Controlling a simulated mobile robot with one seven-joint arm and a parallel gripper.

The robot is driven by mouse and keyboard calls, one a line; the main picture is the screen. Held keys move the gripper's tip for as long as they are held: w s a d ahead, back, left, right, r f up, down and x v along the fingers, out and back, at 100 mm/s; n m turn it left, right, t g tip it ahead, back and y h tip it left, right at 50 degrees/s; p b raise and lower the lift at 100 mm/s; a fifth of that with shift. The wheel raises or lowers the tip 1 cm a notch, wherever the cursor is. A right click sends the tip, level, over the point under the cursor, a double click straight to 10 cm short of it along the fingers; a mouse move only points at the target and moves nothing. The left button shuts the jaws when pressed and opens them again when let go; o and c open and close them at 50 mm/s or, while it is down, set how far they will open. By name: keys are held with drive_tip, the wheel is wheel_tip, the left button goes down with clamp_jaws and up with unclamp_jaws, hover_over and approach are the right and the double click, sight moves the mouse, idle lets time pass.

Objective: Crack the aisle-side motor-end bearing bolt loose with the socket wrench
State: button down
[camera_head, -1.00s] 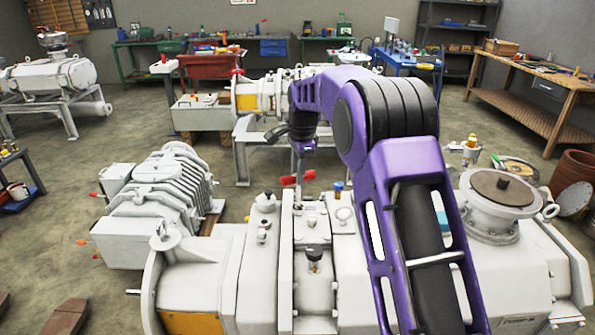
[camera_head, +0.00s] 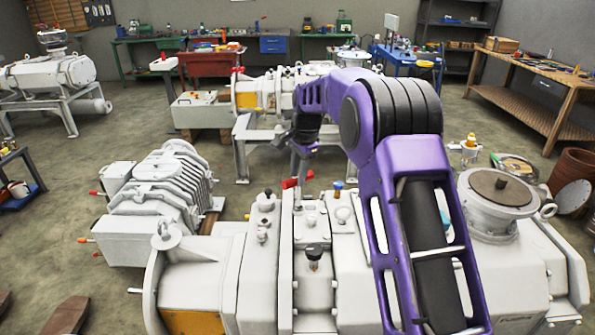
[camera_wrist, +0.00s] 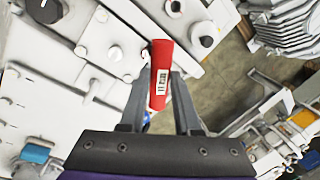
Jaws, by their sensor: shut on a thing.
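My gripper (camera_wrist: 162,95) has its two grey fingers on either side of a red handle with a white label (camera_wrist: 160,75), which I take to be the socket wrench; its fingers are shut on it. In the head view the red handle (camera_head: 290,183) shows just below my gripper (camera_head: 300,168), above the far edge of the white vacuum pump (camera_head: 265,265). The wrench's socket end and the bearing bolt under it cannot be made out. In the wrist view the pump's white housing (camera_wrist: 60,95), with round caps and bolt heads, lies left of and below the handle.
A second ribbed white machine (camera_head: 165,200) stands on the floor at left. Another pump on a stand (camera_head: 262,97) is behind my gripper. A wooden workbench (camera_head: 530,85) is at the right. Bare floor (camera_head: 110,150) lies between the machines.

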drive_tip(key=shift+r, duration=2.55)
